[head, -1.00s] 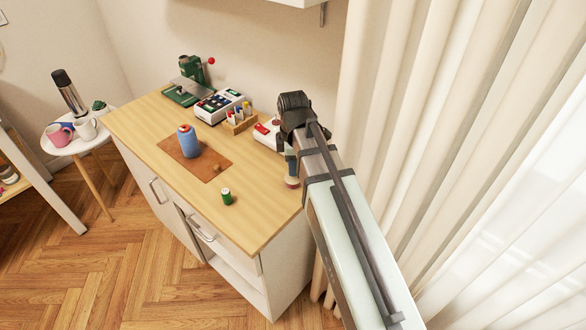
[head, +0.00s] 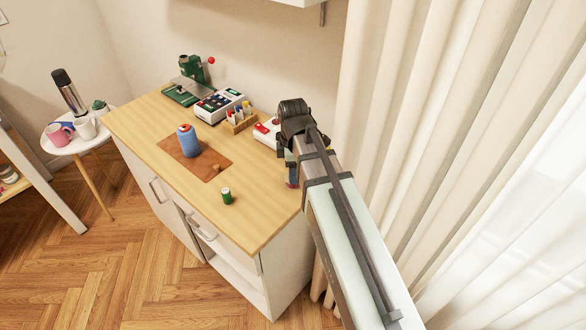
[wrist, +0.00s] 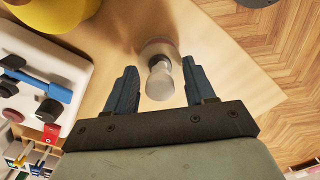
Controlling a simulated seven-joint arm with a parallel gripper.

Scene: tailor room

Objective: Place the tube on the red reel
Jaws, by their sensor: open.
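My gripper (wrist: 158,70) is open in the wrist view, its two blue fingers on either side of a pale, narrow-necked piece (wrist: 158,82) with a rounded grey end and wider base. No clear contact shows, and I cannot tell whether this is the tube or the reel. In the head view my gripper (head: 291,172) is low over the counter's right end, mostly hidden by my arm; a small reddish patch (head: 292,184) shows at its fingers. A blue spool (head: 187,142) stands on a brown mat (head: 207,168). No clearly red reel is visible.
A green spool (head: 226,196) stands near the counter's (head: 252,218) front edge. A small brown piece (head: 217,168) lies on the mat. Behind are a marker rack (head: 240,125), a white box with red parts (head: 266,132) and a green machine (head: 188,84). Curtains (head: 430,130) hang at right.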

